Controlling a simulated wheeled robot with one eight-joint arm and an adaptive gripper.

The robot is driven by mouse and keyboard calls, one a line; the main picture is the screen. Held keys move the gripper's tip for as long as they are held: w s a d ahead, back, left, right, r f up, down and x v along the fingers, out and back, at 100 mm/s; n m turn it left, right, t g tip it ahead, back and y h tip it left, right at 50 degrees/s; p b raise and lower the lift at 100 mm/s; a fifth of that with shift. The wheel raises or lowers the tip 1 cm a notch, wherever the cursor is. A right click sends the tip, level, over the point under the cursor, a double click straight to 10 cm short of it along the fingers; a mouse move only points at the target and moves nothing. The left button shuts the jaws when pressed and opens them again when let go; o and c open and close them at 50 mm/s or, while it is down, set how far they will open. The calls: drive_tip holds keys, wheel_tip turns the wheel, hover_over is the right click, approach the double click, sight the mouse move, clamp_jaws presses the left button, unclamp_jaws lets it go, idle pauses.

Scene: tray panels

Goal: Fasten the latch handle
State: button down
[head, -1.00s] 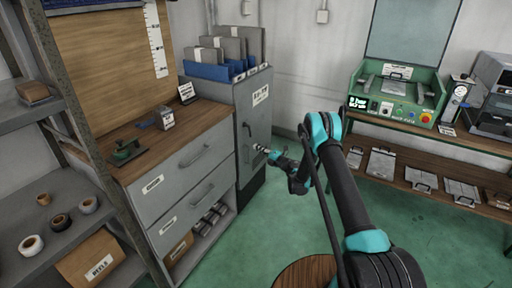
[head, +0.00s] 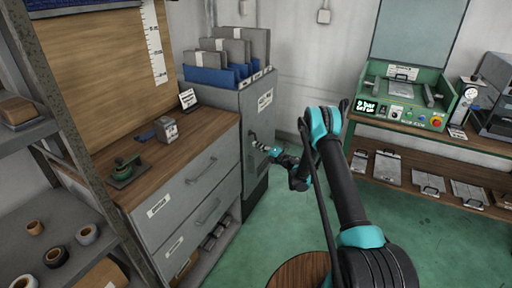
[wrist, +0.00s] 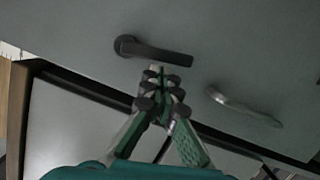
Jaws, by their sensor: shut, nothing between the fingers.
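The latch handle (wrist: 155,49) is a dark lever on a round pivot, on the grey cabinet door (wrist: 235,45). In the wrist view it lies nearly level, its free end to the right and slightly lower. My gripper (wrist: 160,72) is shut and empty, its fingertips just under the middle of the lever. I cannot tell whether they touch it. In the head view my gripper (head: 256,145) is at the front of the tall grey cabinet (head: 259,119). The latch there is small and partly hidden by the gripper.
A silver pull handle (wrist: 243,106) is on the same door, right of my gripper in the wrist view. A grey drawer unit (head: 190,190) with a wooden top stands left of the cabinet. A green press (head: 405,110) stands at the right. The green floor (head: 240,255) is open.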

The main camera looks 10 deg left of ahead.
drive_tip(key=shift+w+d+f, duration=0.1)
drive_tip(key=shift+w+d, duration=0.15)
drive_tip(key=shift+w, duration=0.25)
idle(0.5)
drive_tip(key=shift+n+y, duration=0.3)
drive_tip(key=shift+n, duration=0.5)
drive_tip(key=shift+w+d+r, duration=0.3)
drive_tip(key=shift+w+r, duration=0.2)
drive_tip(key=shift+w, duration=0.4)
drive_tip(key=shift+w+d+r, duration=0.35)
drive_tip(key=shift+w+r, duration=0.15)
drive_tip(key=shift+w, duration=0.4)
drive_tip(key=shift+w+d+r, duration=0.3)
drive_tip(key=shift+w+r, duration=0.2)
drive_tip(key=shift+w, duration=0.4)
